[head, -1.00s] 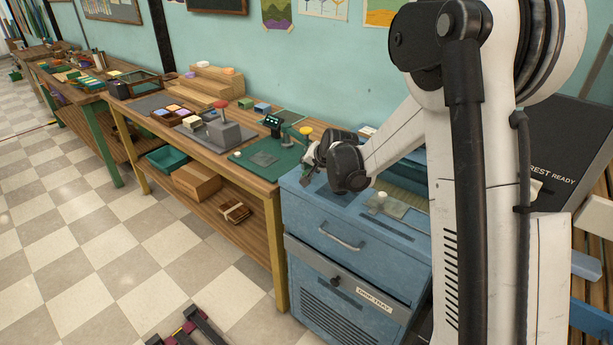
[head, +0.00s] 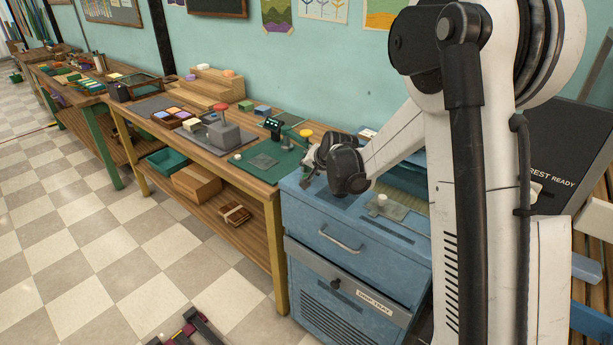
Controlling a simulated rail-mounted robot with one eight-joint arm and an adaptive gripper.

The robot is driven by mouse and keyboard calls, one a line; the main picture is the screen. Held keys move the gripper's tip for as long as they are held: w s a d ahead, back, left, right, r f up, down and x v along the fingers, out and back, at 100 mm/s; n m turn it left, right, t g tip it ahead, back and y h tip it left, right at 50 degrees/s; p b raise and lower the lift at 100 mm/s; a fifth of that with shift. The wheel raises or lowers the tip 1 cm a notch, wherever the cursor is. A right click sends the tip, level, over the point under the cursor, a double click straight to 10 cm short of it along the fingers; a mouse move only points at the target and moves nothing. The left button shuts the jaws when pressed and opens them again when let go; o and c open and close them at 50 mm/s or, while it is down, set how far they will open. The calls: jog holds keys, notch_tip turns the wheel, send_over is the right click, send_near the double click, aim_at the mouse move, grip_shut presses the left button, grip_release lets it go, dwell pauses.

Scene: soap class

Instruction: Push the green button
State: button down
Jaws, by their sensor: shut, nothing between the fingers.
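I cannot make out a clearly green button in the head view. My gripper (head: 307,183) is shut and empty, low over the back left of the blue cabinet (head: 325,212). Its wrist and fingers hide part of the cabinet top, and I cannot tell whether the tips touch anything. A small dark device with green lights (head: 272,125) stands on the green mat (head: 285,168) on the wooden table, left of my gripper. A yellow knob (head: 306,132) stands behind my gripper. A white knob (head: 382,199) sits on the cabinet top to the right.
A grey press with a red top (head: 221,108) stands on the wooden table (head: 262,187), with trays and coloured blocks further left. The cabinet has a drawer handle (head: 340,242) in front. A dark panel (head: 560,150) stands at right. The checkered floor (head: 130,250) in front is mostly clear.

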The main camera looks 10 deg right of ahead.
jog(key=shift+f, duration=0.15)
jog(key=shift+f+b, duration=0.35)
jog(key=shift+b, duration=0.2)
jog(key=shift+r, duration=0.5)
dwell(0.3)
jog(key=shift+r+p, duration=1.45)
jog(key=shift+r, duration=1.6)
